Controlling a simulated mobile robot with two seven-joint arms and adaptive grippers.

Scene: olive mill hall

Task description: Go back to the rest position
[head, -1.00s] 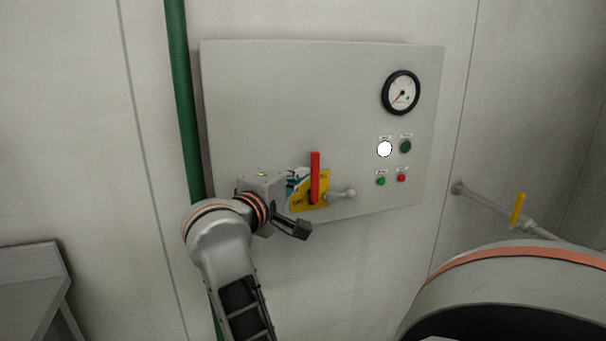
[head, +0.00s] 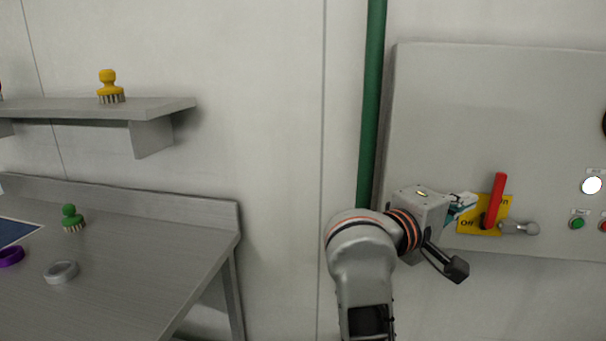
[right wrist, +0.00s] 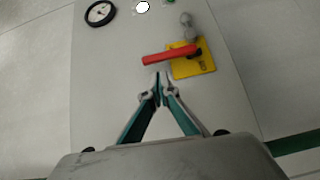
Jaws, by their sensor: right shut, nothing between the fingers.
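My right gripper (head: 462,206) is shut and empty in front of the grey panel, just left of the red handle (head: 496,203). The handle stands nearly upright on a yellow plate (head: 467,227) marked ON and OFF. In the right wrist view the fingertips (right wrist: 160,88) meet near the red handle (right wrist: 168,55) and the yellow plate (right wrist: 190,66); I cannot tell whether they touch. A grey knob (head: 520,228) sits right of the handle. My left gripper is not in view.
The panel (head: 440,110) carries a white lamp (head: 592,185) and a green button (head: 577,223). A green pipe (head: 371,110) runs beside it. At left stand a grey table (head: 130,270) with a green brush (head: 72,218) and rings, and a shelf (head: 160,106) with a yellow brush (head: 109,86).

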